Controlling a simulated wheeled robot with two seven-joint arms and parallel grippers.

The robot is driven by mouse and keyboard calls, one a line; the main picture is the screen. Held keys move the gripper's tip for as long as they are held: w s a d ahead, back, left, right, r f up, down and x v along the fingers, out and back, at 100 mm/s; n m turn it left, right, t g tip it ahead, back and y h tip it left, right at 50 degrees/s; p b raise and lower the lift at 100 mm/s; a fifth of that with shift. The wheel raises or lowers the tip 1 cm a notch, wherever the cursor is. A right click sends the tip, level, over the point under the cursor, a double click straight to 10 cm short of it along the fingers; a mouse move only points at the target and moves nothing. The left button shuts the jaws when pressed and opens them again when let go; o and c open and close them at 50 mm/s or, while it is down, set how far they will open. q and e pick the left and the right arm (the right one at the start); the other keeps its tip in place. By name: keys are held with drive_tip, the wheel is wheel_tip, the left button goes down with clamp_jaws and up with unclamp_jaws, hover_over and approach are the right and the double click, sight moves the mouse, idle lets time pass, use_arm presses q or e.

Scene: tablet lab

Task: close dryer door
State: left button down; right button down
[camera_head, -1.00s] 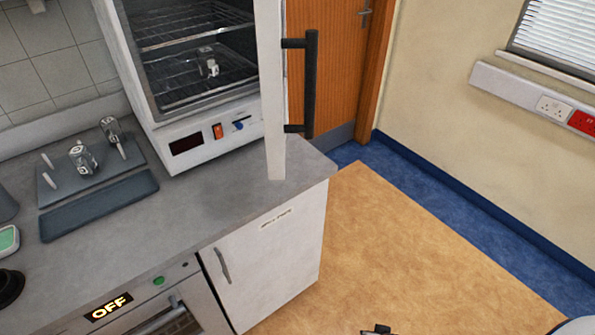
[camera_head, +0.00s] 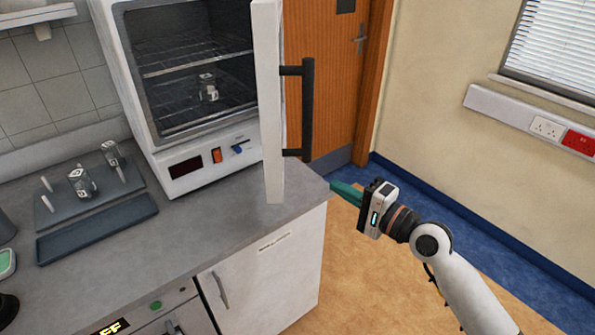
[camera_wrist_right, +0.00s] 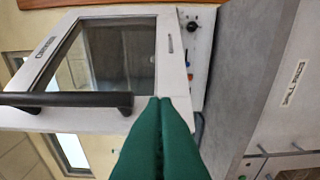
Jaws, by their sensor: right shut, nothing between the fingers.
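The dryer (camera_head: 205,70) stands on the bench with its white door (camera_head: 268,100) swung open toward me, seen nearly edge-on in the head view. A black bar handle (camera_head: 308,108) is on the door's right face. In the right wrist view the door (camera_wrist_right: 185,75) shows its outer face with a window, and the handle (camera_wrist_right: 65,99) crosses the left. My right gripper (camera_head: 337,188) has green fingers and is shut and empty, to the right of the door, low near the bench corner. Its fingertips (camera_wrist_right: 160,100) overlap the door's edge in the wrist view; contact cannot be told. My left gripper is not in view.
A glass vessel (camera_head: 208,87) sits on a rack inside the dryer. Left on the grey bench (camera_head: 215,225) are a peg rack (camera_head: 60,212) with glassware and a dark tray (camera_head: 97,228). A wooden door (camera_head: 330,100) is behind. The floor at right is clear.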

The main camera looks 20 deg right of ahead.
drive_tip(key=w+a+p, duration=0.4)
drive_tip(key=w+a, duration=0.3)
drive_tip(key=shift+w+a, duration=0.25)
drive_tip(key=shift+w, duration=0.05)
drive_tip(key=shift+f, duration=0.1)
